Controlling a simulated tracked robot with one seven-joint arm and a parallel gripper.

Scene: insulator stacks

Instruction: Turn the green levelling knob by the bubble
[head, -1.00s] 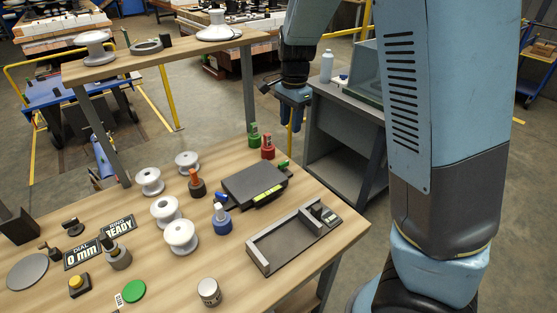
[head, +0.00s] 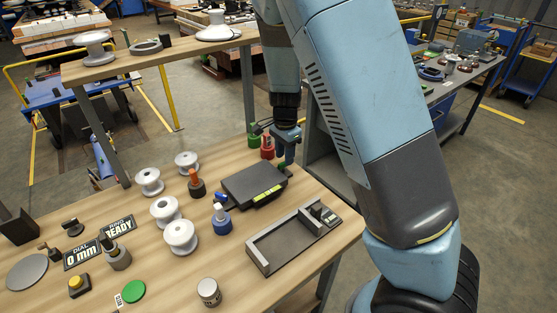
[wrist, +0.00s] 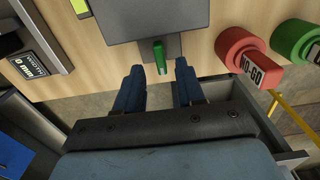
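The green levelling knob (wrist: 160,57) is a small upright-looking green tab at the edge of the dark flat box (wrist: 145,20) in the wrist view. The knob lies just ahead of the gap between the fingertips, roughly centred; I see no contact.
A red NO-GO cylinder (wrist: 245,55) and a green cylinder (wrist: 295,42) stand close to the right of the fingers in the wrist view. A grey frame fixture (head: 292,238) and a blue-based peg (head: 221,220) are near the box. White spools (head: 180,236) stand left.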

